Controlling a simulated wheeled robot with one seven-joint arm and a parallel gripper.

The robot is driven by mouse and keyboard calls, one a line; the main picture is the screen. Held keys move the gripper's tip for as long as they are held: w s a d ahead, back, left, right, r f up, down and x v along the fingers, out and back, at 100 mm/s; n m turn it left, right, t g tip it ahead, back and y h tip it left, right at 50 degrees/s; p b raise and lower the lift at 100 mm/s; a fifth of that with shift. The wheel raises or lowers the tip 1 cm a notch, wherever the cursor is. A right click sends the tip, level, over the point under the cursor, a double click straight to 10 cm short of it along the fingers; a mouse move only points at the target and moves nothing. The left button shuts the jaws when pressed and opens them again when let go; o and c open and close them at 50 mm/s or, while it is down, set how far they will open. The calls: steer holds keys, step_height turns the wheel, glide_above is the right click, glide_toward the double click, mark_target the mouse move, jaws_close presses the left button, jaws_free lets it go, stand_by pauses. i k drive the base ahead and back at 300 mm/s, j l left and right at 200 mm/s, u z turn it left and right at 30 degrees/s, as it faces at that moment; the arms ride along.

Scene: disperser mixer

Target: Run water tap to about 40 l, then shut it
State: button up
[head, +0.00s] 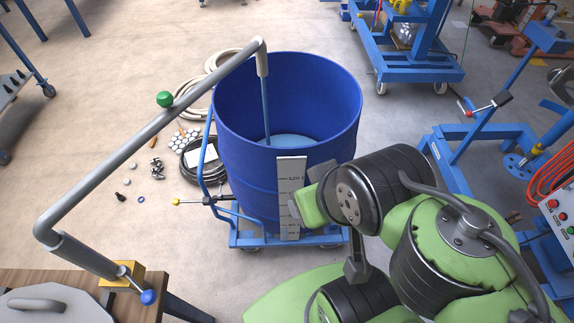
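A grey swivel pipe (140,137) with a green ball knob (165,99) reaches from the bench over a blue drum (240,150). Its downturned spout (262,64) is above the drum's opening. A thin blue stream of water (266,112) falls from it to a pale blue water surface (288,141) inside. A lever with a blue ball (149,297) is at the pipe's brass base (124,273). A grey scale plate (291,170) stands at the drum's front, with 120 l near its top. The water level against it is hidden by the drum wall. My gripper (300,206) is near the plate, its fingers unclear.
The drum stands on a blue trolley (275,240). A wooden bench (60,279) is at lower left. Coiled hoses (203,160) and small parts lie on the floor left of the drum. Blue machine frames (470,150) stand at right. The floor at upper left is mostly clear.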

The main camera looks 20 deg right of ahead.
mark_target(148, 297)
steer(key=k+j+u, duration=0.1)
steer(key=j+u, duration=0.45)
steer(key=u, duration=0.2)
steer(key=j+u, duration=0.35)
